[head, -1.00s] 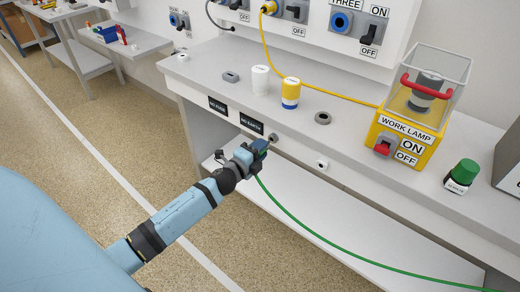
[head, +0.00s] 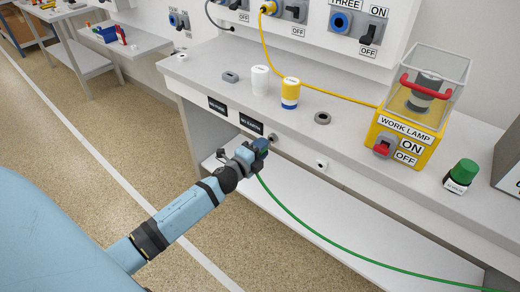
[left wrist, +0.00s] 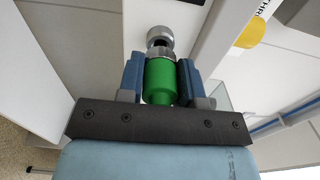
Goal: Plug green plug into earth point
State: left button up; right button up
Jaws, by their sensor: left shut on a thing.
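My left gripper (head: 260,149) is at the front edge of the bench, just below and left of the grey round earth point (head: 273,138). In the left wrist view my left gripper (left wrist: 160,82) has its two blue fingers shut on the sides of the green plug (left wrist: 160,80). The plug's grey front end points at the silver earth point (left wrist: 160,34), which shows a dark opening. The two line up closely in that view; I cannot tell whether they touch. A green cable (head: 320,236) trails from the gripper to the lower right. My right gripper is not in view.
A "NO EARTH" label (head: 251,124) sits left of the earth point. A white-rimmed socket (head: 321,164) is to its right. A yellow work lamp (head: 400,135), a green-topped unit (head: 462,175) and cups stand on the bench. A lower shelf (head: 350,215) lies below.

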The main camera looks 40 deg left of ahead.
pick_arm(q)
jog(key=shift+w+d, duration=0.1)
jog(key=shift+w, duration=0.85)
jog(key=o, duration=1.1)
jog(key=s+a, duration=0.1)
jog(key=s, duration=1.2)
jog(key=shift+s+p, duration=0.35)
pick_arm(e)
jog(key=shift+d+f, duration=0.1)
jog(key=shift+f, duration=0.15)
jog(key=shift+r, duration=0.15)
